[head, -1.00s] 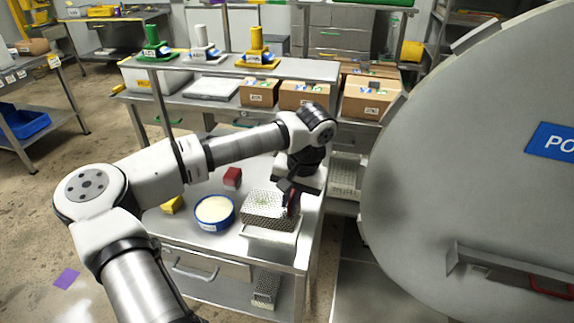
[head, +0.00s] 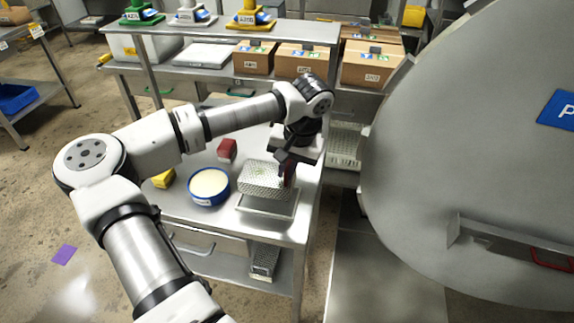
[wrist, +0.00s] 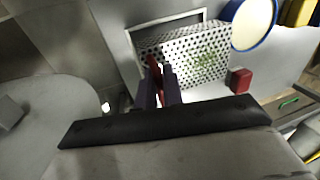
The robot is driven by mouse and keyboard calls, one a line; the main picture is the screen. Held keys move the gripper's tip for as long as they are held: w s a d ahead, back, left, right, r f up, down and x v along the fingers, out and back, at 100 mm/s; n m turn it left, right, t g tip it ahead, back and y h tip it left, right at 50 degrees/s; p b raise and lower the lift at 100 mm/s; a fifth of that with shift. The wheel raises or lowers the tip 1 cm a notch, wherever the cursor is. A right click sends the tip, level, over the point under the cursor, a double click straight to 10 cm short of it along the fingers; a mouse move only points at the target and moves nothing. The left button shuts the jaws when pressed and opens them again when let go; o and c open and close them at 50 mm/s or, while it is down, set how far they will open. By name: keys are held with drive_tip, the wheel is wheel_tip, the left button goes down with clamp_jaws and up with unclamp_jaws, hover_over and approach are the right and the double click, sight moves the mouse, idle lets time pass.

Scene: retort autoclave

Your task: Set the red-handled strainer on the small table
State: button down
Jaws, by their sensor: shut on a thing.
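The red-handled strainer is a perforated silver basket (head: 262,179). Some green shows inside it in the wrist view (wrist: 200,60). My gripper (head: 286,172) is shut on its red handle at the basket's right side, and the fingers (wrist: 158,88) straddle the handle in the wrist view. The basket is level over a shallow metal tray (head: 268,207) on the steel table (head: 220,230). I cannot tell whether the basket touches the tray. The table I take for the small table has a drawer in front.
A blue-rimmed bowl with pale contents (head: 209,186), a red block (head: 227,150) and a yellow block (head: 163,179) stand left of the strainer. Behind is a shelf with cardboard boxes (head: 300,62). A large round grey door (head: 450,150) fills the right side.

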sight(287, 186)
drive_tip(key=shift+d+b+x, duration=0.2)
drive_tip(key=shift+b+x, duration=0.35)
drive_tip(key=shift+x, duration=0.3)
drive_tip(key=shift+d+b+x, duration=0.15)
drive_tip(key=shift+b+x, duration=0.45)
drive_tip(key=shift+x, duration=0.25)
drive_tip(key=shift+d+b+x, duration=0.2)
drive_tip(key=shift+b+x, duration=0.35)
drive_tip(key=shift+x, duration=0.35)
drive_tip(key=shift+s+f+b, duration=0.15)
drive_tip(key=shift+f+b, duration=0.25)
drive_tip(key=shift+f, duration=0.15)
drive_tip(key=c, duration=1.5)
unclamp_jaws()
drive_tip(key=shift+o, duration=0.2)
drive_tip(key=shift+r, duration=0.1)
